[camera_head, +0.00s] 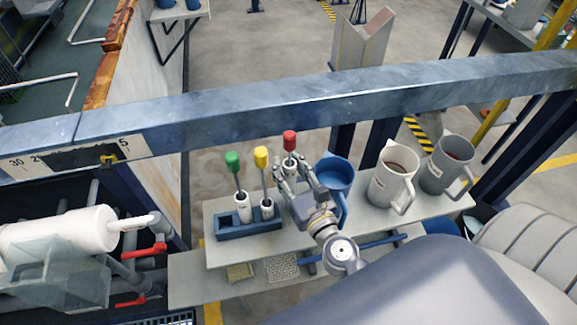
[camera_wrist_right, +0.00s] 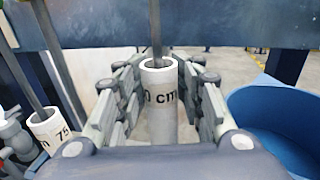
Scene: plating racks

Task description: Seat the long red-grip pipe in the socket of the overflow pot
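The red-grip pipe (camera_head: 289,140) stands upright in the head view, with a thin rod above a white tube. Its white tube (camera_wrist_right: 161,105), with partly visible "cm" lettering, is between the fingers in the right wrist view; its lower end is hidden. My right gripper (camera_head: 300,178) appears shut on this tube, above and right of the blue rack (camera_head: 250,228). A blue jug-like pot (camera_head: 337,172) is just right of the gripper and also shows in the wrist view (camera_wrist_right: 285,120). I cannot tell whether it is the overflow pot; no socket is visible. My left gripper is out of view.
Green-grip (camera_head: 232,160) and yellow-grip (camera_head: 261,156) pipes stand in the rack. A blue-grey beam (camera_head: 300,100) crosses behind the pipes.

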